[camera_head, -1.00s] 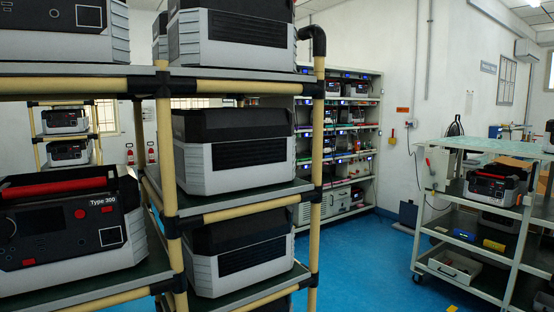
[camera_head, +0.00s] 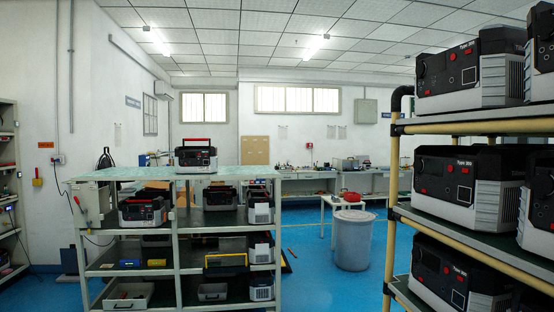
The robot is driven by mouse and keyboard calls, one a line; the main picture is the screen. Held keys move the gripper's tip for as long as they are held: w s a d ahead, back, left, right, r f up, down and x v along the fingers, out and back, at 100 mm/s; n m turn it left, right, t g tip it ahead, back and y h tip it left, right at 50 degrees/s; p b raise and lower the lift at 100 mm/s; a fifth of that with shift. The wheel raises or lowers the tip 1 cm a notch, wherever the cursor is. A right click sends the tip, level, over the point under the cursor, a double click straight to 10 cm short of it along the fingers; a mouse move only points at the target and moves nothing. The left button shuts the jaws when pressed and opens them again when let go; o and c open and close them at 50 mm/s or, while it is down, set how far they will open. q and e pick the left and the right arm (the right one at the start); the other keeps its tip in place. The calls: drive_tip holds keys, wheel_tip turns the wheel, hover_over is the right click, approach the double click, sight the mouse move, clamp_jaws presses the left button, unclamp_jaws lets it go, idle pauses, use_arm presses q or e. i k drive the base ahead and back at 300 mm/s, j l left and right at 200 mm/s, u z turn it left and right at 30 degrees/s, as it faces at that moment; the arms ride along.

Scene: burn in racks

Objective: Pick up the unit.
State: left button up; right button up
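Several boxy units are in view, and I cannot tell which one the task means. One unit (camera_head: 196,157) with a raised red handle stands upright on the pale green top of a shelved bench. Another unit (camera_head: 143,210) with a red handle sits on the shelf below, at the left. Black and grey units stand on a rack at the right: one on the top tier (camera_head: 462,75), one on the middle tier (camera_head: 458,185) and one lower down (camera_head: 447,275). Neither of my grippers is in view.
The shelved bench (camera_head: 95,178) stands ahead, left of centre. The near rack (camera_head: 470,127) fills the right side. A grey bin (camera_head: 353,240) and a small white table (camera_head: 328,203) stand between them. Blue floor (camera_head: 320,285) is clear in front of the bin.

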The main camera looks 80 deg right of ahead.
sight(187, 160)
drive_tip(key=z, duration=2)
drive_tip(key=i+l, duration=0.2)
drive_tip(key=i, duration=0.25)
drive_tip(key=i+l, duration=0.2)
drive_tip(key=i, duration=0.3)
drive_tip(key=i+l, duration=0.2)
drive_tip(key=i, duration=0.25)
drive_tip(key=i+l, duration=0.2)
drive_tip(key=i, duration=0.3)
drive_tip(key=i+l+u, duration=0.1)
drive_tip(key=i, duration=0.35)
drive_tip(key=i+l, duration=0.3)
drive_tip(key=i, duration=0.2)
